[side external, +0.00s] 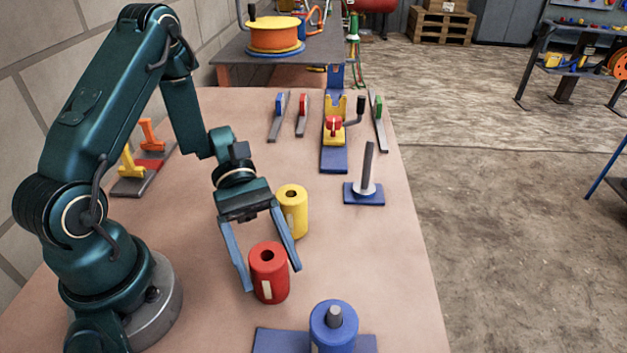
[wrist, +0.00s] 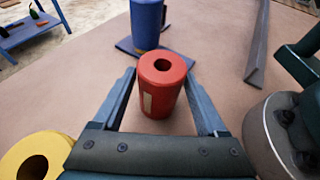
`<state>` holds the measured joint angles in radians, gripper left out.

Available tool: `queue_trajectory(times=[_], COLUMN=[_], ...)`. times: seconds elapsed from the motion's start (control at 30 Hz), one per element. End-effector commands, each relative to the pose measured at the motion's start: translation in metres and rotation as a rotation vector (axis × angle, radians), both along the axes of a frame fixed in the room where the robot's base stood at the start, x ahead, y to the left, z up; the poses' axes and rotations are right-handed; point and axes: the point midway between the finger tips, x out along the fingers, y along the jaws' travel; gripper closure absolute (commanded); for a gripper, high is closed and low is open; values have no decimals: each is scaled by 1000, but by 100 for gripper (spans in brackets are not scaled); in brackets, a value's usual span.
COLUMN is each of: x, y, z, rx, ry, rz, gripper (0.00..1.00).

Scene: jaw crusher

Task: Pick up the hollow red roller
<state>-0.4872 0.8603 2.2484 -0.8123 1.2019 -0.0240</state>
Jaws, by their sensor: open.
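The hollow red roller (side external: 269,273) stands upright on the table, with a dark hole in its top and a pale label on its side. My gripper (side external: 273,280) is open, with one finger on each side of the red roller. In the wrist view the red roller (wrist: 161,86) stands between the fingertips of my gripper (wrist: 160,78). A narrow gap shows on each side there, and I see no clear contact.
A yellow roller (side external: 292,211) stands just behind my gripper. A blue roller (side external: 333,327) sits on a peg on a blue base at the front. An empty peg on a blue base (side external: 375,198) stands at the right. The table (side external: 390,270) is clear to the right.

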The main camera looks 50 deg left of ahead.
Motion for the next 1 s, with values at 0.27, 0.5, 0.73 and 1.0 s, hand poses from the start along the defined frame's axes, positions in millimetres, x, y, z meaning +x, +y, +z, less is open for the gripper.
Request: queue_trajectory(times=[0.27,0.5,0.73,1.0], x=[-3,-3,-3,-3], y=[-9,-9,-9,-9], z=[-4,-4,-4,0], rx=[3,2,0,1], ry=[2,1,2,0], rz=[0,1,1,1], gripper=[25,71,100,100])
